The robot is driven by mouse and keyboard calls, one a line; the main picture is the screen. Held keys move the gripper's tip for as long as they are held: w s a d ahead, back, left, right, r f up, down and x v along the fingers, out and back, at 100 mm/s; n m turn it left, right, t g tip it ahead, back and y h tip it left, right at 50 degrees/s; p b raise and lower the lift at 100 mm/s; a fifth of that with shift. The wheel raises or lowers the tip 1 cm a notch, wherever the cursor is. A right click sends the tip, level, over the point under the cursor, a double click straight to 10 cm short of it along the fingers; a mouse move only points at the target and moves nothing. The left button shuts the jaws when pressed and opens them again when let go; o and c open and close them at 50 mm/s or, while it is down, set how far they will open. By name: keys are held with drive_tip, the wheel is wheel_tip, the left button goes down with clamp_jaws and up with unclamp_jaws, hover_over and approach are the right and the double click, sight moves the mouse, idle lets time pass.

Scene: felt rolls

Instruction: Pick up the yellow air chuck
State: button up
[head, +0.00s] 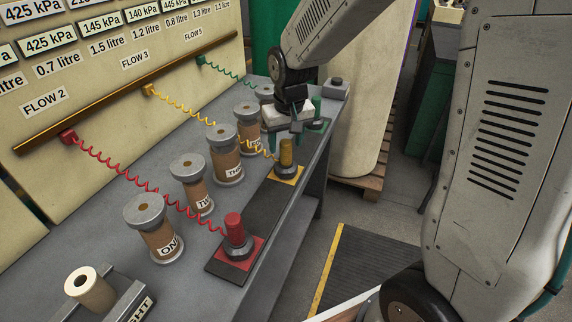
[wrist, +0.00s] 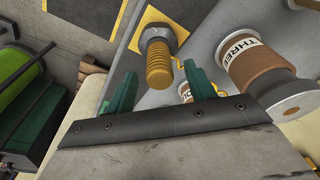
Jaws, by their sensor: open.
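The yellow air chuck (head: 286,152) stands upright in a grey collar on a yellow square, on the dark strip along the bench's edge. A coiled yellow hose runs from it to the wall rail. In the wrist view the chuck (wrist: 159,65) shows ahead, in line with the gap between my green fingers. My gripper (head: 284,143) is open and empty, close above and behind the chuck in the head view. Its fingers also show in the wrist view (wrist: 160,78); whether they overlap the chuck in height I cannot tell.
A red chuck (head: 235,229) stands nearer on the strip, and a green chuck (head: 316,106) farther back. Several felt rolls on spools, such as the one marked THREE (wrist: 255,65), line the bench left of the strip. Coiled hoses cross between them.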

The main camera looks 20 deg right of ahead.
drive_tip(key=shift+w+f, duration=0.2)
drive_tip(key=shift+f, duration=1.2)
clamp_jaws()
drive_tip(key=shift+r, duration=0.15)
